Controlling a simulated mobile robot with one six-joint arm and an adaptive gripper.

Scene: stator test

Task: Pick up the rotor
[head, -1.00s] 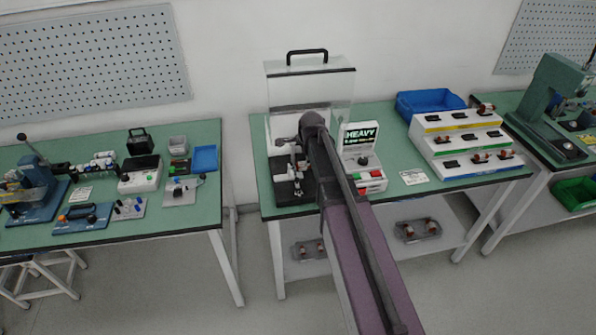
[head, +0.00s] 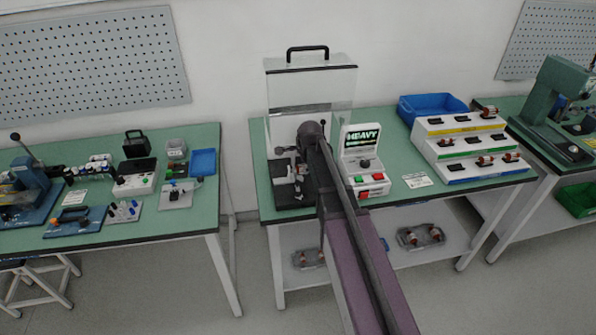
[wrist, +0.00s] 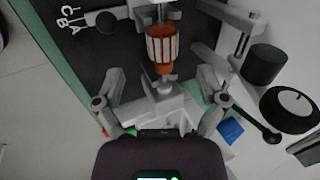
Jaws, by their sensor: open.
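The rotor (wrist: 162,45) shows in the wrist view as a striped white and red-brown cylinder with orange-brown ends. It lies in a grey metal fixture on a dark base plate. A clear gap shows between the fingers and the rotor. In the head view the dark base (head: 294,198) of the test station stands on the middle table, and my arm hides much of the station and the gripper.
A clear cover (head: 312,90) stands above the station. A control box marked HEAVY (head: 361,150) stands to the right. Farther right are a stepped rack (head: 468,145) with several rotors and a blue bin (head: 430,106). A black lever (wrist: 270,135) reaches close to the right finger.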

